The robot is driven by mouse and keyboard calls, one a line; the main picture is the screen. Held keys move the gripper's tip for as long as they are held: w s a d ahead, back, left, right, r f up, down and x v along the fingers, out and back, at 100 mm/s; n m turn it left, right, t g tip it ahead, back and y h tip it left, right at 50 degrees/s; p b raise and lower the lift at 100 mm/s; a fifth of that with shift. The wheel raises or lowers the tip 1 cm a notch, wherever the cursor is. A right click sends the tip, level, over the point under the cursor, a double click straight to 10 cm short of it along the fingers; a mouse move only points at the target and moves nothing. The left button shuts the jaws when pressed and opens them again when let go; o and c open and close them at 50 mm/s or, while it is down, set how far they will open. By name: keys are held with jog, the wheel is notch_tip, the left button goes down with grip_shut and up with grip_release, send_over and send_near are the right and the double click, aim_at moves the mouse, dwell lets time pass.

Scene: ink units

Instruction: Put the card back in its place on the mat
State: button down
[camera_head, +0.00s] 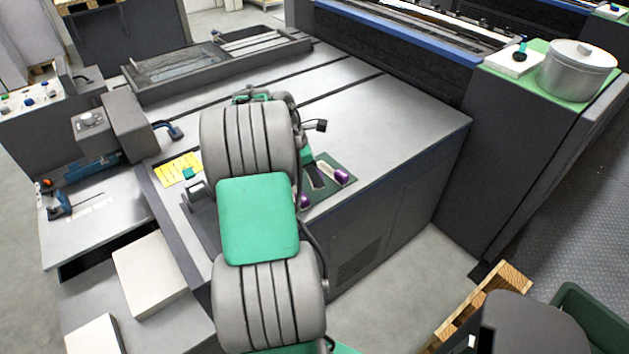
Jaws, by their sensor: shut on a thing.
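A small dark green mat (343,162) lies on the grey machine top, just right of my arm. Two purple-ended things (342,175) lie on it, one near its right end and one beside my arm. A dark grey strip with a pale edge (318,179) shows between them; I cannot tell what it is. My arm covers the mat's left part. My gripper is hidden behind my own arm links. I cannot make out the card for certain.
A yellow lined sheet (172,167) with a small teal block (189,173) lies left of my arm. White paper stacks (150,272) stand at lower left. A lidded metal pot (577,72) stands on the right cabinet. The machine top right of the mat (410,125) is clear.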

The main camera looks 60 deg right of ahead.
jog(key=d+f, duration=0.1)
jog(key=f, duration=0.1)
jog(key=w+d+f, duration=0.2)
jog(key=d+f, duration=0.1)
jog(key=shift+d+f, duration=0.1)
jog(key=shift+f, duration=0.2)
jog(key=shift+w+f+p, duration=0.1)
jog(key=shift+f+p, duration=0.4)
jog(key=shift+f, duration=1.2)
jog(key=c, duration=0.8)
grip_release()
jog(key=shift+d+f, duration=0.1)
jog(key=shift+f, duration=0.05)
jog(key=shift+c, duration=0.2)
